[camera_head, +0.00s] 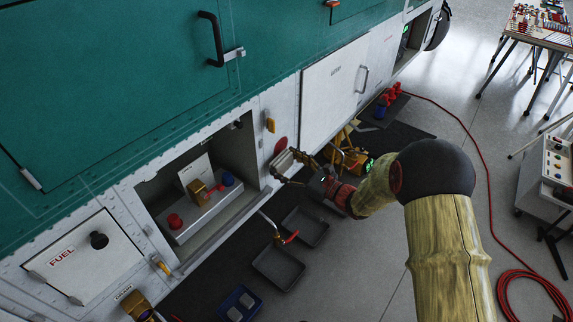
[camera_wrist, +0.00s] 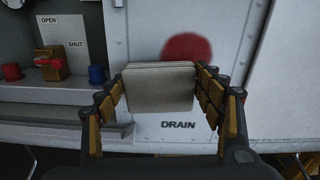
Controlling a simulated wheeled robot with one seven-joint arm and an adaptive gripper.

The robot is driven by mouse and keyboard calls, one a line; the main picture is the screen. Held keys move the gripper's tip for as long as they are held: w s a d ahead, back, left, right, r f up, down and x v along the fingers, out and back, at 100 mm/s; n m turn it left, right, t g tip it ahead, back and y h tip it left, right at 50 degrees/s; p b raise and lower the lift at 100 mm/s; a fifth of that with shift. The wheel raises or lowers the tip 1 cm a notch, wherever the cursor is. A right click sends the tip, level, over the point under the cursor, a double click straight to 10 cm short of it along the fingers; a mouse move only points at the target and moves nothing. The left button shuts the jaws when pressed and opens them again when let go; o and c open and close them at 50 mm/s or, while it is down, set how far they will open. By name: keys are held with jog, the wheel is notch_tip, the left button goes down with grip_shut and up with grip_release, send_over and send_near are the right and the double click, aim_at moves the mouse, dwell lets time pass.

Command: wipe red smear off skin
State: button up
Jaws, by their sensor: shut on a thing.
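The red smear (camera_wrist: 187,47) is a round patch on the white skin (camera_wrist: 230,30) of the helicopter, above the word DRAIN. It also shows in the head view (camera_head: 281,146) as a small red spot. My gripper (camera_wrist: 158,92) is shut on a pale grey-beige pad (camera_wrist: 158,85), held between both fingers. The pad is in front of the skin, and in the wrist view its top edge overlaps the lower left of the smear. I cannot tell whether the pad touches the skin. In the head view my gripper (camera_head: 288,165) is just below the smear.
Left of the smear is an open bay (camera_head: 243,150) with a switch box (camera_head: 200,210) carrying red and blue knobs. A white closed door (camera_head: 335,90) is to the right. Trays (camera_head: 278,268) lie on the dark mat below. A red hose (camera_head: 470,150) runs across the floor.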

aim_at(288, 139)
jog(key=shift+x, duration=0.8)
jog(key=shift+w+d, duration=0.1)
jog(key=shift+d, duration=0.05)
jog(key=shift+w+d+b, duration=0.4)
jog(key=shift+w+d, duration=0.7)
jog(key=shift+w, duration=0.35)
jog(key=shift+w+d+b, duration=0.35)
jog(key=shift+w+d, duration=0.8)
jog(key=shift+w, duration=0.25)
jog(key=shift+s+a+p, duration=0.2)
jog(key=shift+s+a, duration=1.05)
jog(key=shift+s, duration=0.25)
jog(key=shift+s+a+p, duration=0.15)
jog(key=shift+s+a, duration=1.05)
jog(key=shift+s, duration=0.35)
jog(key=shift+d+r+p, duration=0.1)
jog(key=shift+r+p, duration=0.85)
jog(key=shift+r, duration=0.55)
jog(key=shift+w+d+f, duration=0.15)
jog(key=shift+w+d, duration=0.55)
jog(key=shift+w, duration=0.25)
jog(key=shift+w+d+b, duration=0.3)
jog(key=shift+w+d, duration=0.45)
jog(key=shift+w, duration=0.25)
jog(key=shift+w+d+b, duration=0.25)
jog(key=shift+w+d, duration=0.55)
jog(key=shift+w, duration=0.35)
